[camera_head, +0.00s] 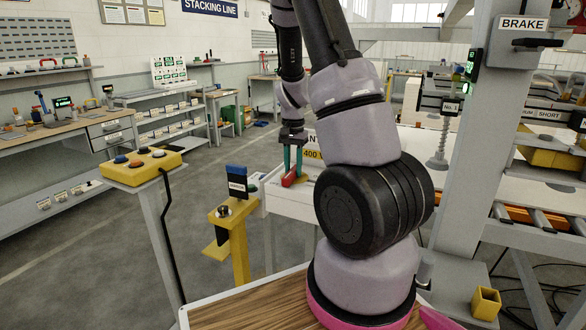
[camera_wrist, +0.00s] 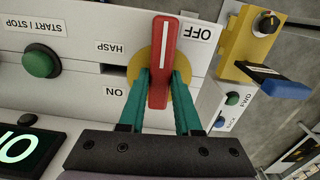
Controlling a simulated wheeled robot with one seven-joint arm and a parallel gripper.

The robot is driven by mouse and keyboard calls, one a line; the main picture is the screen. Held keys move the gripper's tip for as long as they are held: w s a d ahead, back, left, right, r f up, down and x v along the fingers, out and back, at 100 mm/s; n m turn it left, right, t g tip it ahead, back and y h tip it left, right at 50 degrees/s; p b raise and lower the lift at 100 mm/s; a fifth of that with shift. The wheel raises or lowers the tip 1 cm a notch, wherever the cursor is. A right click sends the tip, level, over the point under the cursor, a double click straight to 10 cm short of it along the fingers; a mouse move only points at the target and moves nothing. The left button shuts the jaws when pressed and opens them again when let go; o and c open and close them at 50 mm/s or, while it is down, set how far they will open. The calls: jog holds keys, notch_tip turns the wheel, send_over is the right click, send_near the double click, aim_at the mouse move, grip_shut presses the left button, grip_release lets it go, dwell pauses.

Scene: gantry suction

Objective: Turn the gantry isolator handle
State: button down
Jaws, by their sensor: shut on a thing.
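The isolator handle is a red bar with a white stripe on a yellow round plate (camera_wrist: 186,77), on a white cabinet (camera_head: 284,203). In the wrist view the red handle (camera_wrist: 164,50) stands nearly upright, its striped end beside the OFF label (camera_wrist: 197,33). The upside-down ON label (camera_wrist: 114,92) is at its lower left. The handle also shows in the head view (camera_head: 289,179). My gripper (camera_wrist: 160,78) has teal fingers on both sides of the handle and is shut on it.
A HASP label and dark slot (camera_wrist: 113,70) and a green START/STOP button (camera_wrist: 42,62) lie left of the handle. A yellow post (camera_head: 236,245) with a blue-topped part stands left of the cabinet. A grey BRAKE column (camera_head: 480,150) stands right.

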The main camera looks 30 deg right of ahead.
jog(key=n, duration=0.3)
jog(key=shift+s+d+n, duration=0.1)
jog(key=shift+d+n, duration=0.1)
jog(key=shift+n, duration=0.2)
jog(key=n, duration=0.4)
jog(key=shift+d+n, duration=0.2)
jog(key=shift+n, duration=0.1)
jog(key=n, duration=0.4)
jog(key=shift+d+n, duration=0.2)
jog(key=shift+n, duration=0.1)
jog(key=shift+d+n, duration=0.15)
jog(key=shift+n, duration=1.95)
jog(key=c, duration=0.6)
grip_release()
notch_tip(320, 180, up, 11)
